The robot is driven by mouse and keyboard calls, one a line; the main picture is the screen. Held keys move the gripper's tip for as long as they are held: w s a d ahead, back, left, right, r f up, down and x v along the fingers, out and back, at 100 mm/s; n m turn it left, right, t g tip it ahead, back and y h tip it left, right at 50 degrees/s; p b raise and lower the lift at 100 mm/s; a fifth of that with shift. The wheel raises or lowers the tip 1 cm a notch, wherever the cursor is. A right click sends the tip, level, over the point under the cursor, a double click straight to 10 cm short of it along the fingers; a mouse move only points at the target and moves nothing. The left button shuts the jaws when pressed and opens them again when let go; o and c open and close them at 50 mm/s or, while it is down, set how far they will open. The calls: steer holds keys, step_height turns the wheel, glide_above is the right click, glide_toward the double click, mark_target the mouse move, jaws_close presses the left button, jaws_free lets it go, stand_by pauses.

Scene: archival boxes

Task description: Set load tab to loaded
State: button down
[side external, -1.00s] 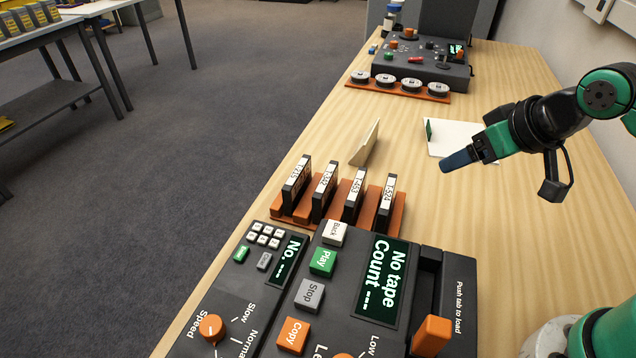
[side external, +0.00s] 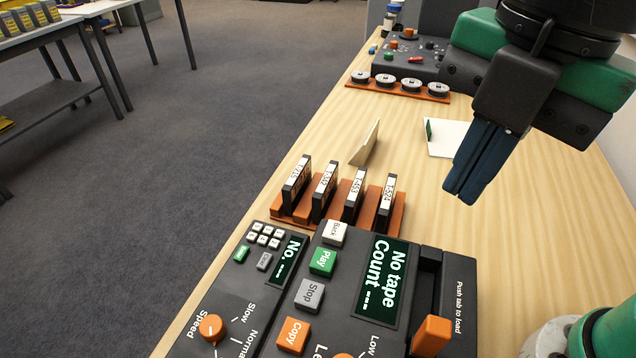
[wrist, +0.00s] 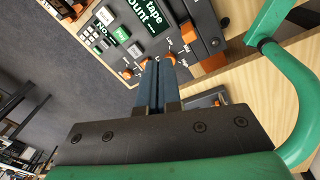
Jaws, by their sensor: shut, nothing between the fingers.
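The tape deck (side external: 338,285) is dark, with a green-lit display (side external: 384,280) reading "No tape" and "Count ---". The orange load tab (side external: 431,335) stands at the near end of a dark slot on the deck's right side, beside the label "Push tab to load" (side external: 459,294). My gripper (side external: 462,192) is shut and empty, its blue fingers pointing down. It is above the table beyond the deck, apart from the tab in the side view. In the wrist view, the shut fingers (wrist: 160,62) overlap the deck's panel and hide part of it.
Several labelled cassettes (side external: 326,190) stand in an orange rack behind the deck. A cream card (side external: 366,144) and a white sheet (side external: 448,138) are farther back. Another console (side external: 410,60) with a row of reels (side external: 412,84) is at the far end. The table's right side is mostly clear.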

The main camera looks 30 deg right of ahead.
mark_target(438, 322)
steer(key=s+r+n, duration=0.1)
steer(key=s+n, duration=0.1)
steer(key=n, duration=0.1)
steer(key=s+a+r+n, duration=0.1)
steer(key=shift+s+r+n+g+h, duration=0.3)
steer(key=shift+s+n+g+h, duration=0.05)
steer(key=shift+n+g+h, duration=0.05)
steer(key=shift+f, duration=0.1)
step_height(438, 322, down, 14)
steer(key=shift+r, duration=0.1)
steer(key=shift+a, duration=0.1)
stand_by(0.4)
steer(key=shift+f, duration=1.85)
step_height(438, 322, up, 14)
steer(key=shift+r, duration=0.2)
